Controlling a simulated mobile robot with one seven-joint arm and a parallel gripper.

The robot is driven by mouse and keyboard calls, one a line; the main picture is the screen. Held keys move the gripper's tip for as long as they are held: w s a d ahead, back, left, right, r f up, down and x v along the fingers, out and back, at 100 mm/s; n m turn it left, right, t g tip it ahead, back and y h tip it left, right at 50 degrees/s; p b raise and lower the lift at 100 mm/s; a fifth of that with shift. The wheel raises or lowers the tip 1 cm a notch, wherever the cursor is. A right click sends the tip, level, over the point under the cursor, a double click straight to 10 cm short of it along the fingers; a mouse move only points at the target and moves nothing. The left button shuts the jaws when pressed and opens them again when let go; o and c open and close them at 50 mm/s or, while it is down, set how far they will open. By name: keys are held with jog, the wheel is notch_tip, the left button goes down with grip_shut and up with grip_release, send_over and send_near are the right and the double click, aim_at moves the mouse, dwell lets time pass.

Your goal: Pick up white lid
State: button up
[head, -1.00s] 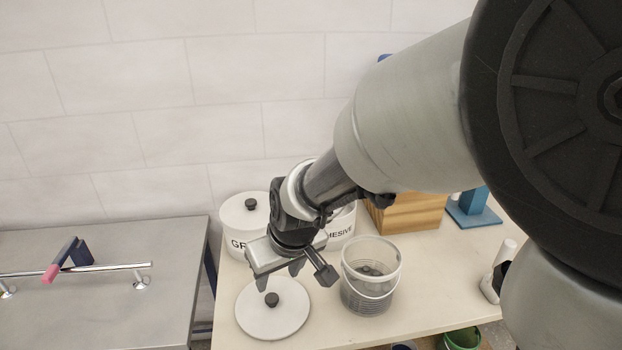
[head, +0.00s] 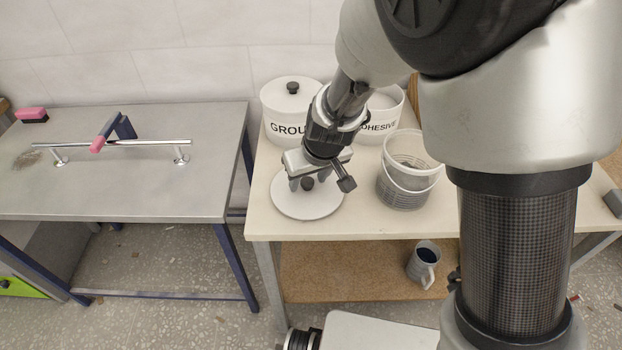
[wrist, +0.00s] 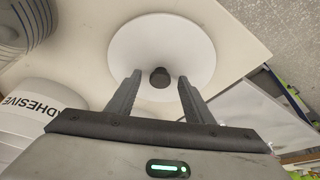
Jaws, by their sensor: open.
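The white lid (head: 300,203) lies flat on the cream table. It is a round disc with a dark knob (head: 307,183) in its middle. My gripper (head: 308,184) is over the lid, its fingers pointing down at the knob. In the wrist view the lid (wrist: 137,48) fills the upper middle. The knob (wrist: 160,77) shows between the tips of my open fingers (wrist: 158,78), with a gap on each side. Nothing is held. I cannot tell the exact height of the fingertips above the lid.
A clear bucket (head: 408,172) stands just right of the lid. A white GROUT bucket (head: 283,104) and an ADHESIVE bucket (head: 384,124) stand behind it. A grey metal table (head: 110,190) with a chrome bar (head: 120,143) is at left. A mug (head: 424,262) sits on the lower shelf.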

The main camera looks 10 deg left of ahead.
jog(key=c, duration=1.1)
jog(key=shift+r, duration=0.1)
